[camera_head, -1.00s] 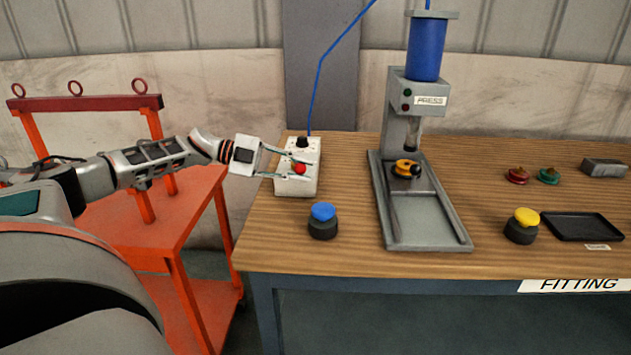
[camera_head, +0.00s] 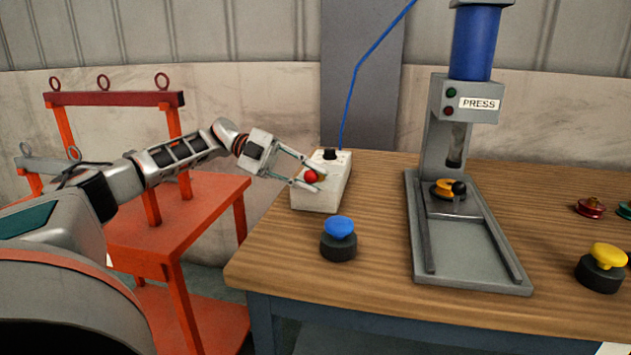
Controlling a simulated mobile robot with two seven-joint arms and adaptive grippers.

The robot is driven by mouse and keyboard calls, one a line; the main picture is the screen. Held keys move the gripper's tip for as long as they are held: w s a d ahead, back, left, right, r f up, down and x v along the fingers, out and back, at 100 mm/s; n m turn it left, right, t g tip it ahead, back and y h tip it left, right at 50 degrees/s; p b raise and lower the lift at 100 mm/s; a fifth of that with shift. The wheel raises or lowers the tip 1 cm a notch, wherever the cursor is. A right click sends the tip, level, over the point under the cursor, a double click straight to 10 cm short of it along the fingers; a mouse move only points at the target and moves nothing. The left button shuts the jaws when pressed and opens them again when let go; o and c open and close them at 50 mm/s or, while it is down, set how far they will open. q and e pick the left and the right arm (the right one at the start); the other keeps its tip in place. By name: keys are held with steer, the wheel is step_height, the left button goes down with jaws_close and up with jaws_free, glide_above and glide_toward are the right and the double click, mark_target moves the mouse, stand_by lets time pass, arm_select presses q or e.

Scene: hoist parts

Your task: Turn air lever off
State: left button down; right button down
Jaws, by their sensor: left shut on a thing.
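The air box (camera_head: 322,199) is a small white box at the back left of the wooden bench, with a black knob (camera_head: 330,154) on top and a blue hose rising behind it. A red ball knob (camera_head: 310,176), which looks like the lever's end, shows at the box's front. My left gripper (camera_head: 307,174) reaches in from the left, its two thin fingers closed around the red knob. The rest of the lever is hidden by the fingers and knob. My right gripper is out of view.
A blue button (camera_head: 340,229) on a black base stands in front of the box. The grey press (camera_head: 462,240) stands to the right, holding a yellow part (camera_head: 443,188). A yellow button (camera_head: 607,256) is at far right. An orange rack (camera_head: 175,235) stands left of the bench.

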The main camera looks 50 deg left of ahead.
arm_select(q)
steer(key=shift+f, duration=0.1)
steer(key=c, duration=1.8)
jaws_free()
steer(key=shift+v, duration=3.8)
steer(key=shift+d, duration=0.1)
